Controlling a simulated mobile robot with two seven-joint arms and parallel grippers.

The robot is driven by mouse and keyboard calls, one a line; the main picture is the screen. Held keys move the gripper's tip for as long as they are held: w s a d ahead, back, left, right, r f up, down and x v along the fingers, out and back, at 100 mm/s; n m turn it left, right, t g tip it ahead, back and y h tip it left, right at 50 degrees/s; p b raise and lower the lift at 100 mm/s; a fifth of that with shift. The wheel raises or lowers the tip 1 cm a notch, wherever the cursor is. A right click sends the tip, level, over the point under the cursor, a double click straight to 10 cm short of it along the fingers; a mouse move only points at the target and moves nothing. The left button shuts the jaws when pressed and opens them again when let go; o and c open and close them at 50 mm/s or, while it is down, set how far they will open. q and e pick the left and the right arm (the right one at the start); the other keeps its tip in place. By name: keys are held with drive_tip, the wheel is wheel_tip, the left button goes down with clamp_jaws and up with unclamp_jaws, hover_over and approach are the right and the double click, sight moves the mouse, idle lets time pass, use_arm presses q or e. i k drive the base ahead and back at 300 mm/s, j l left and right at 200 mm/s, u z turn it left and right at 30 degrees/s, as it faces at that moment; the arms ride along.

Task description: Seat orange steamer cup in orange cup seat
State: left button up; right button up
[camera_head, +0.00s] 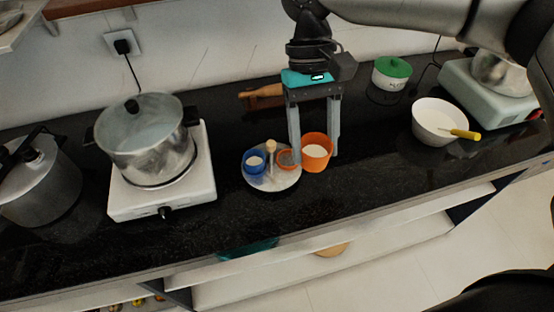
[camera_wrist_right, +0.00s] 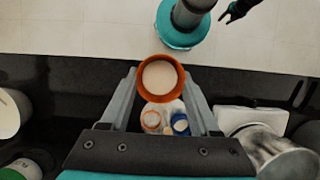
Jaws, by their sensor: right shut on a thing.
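The orange steamer cup (camera_head: 317,163), with pale contents, is between the fingers of my right gripper (camera_head: 314,158), which is shut on it. It also shows in the wrist view (camera_wrist_right: 143,88). The round grey tray (camera_head: 272,184) is just left of the cup in the head view. The orange cup seat (camera_head: 287,158) is a small ring on the tray's right side, partly hidden by a finger. It shows in the wrist view too (camera_wrist_right: 151,121). A small dark pronged part, seemingly my left gripper (camera_wrist_right: 231,14), is at the wrist view's top edge.
A blue cup (camera_head: 253,168) and a wooden-topped piece (camera_head: 271,146) stand on the tray. A steel pot (camera_head: 150,140) on a white burner is to the left. A white bowl (camera_head: 437,120) and a green-lidded pot (camera_head: 391,75) are to the right. The counter in front is clear.

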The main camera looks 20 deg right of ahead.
sight(279, 172)
drive_tip(key=l+u, duration=0.2)
drive_tip(key=u, duration=0.25)
drive_tip(key=l+u, duration=0.2)
drive_tip(key=u, duration=0.25)
drive_tip(key=l+u, duration=0.2)
drive_tip(key=u, duration=0.25)
drive_tip(key=k+l+u, duration=0.15)
drive_tip(key=l, duration=0.3)
drive_tip(key=k+l+u, duration=0.1)
drive_tip(key=k+l, duration=0.15)
drive_tip(key=l, duration=0.15)
drive_tip(key=k+l+u, duration=0.15)
drive_tip(key=l, duration=0.25)
drive_tip(key=k+l+u, duration=0.15)
drive_tip(key=k+l, duration=0.2)
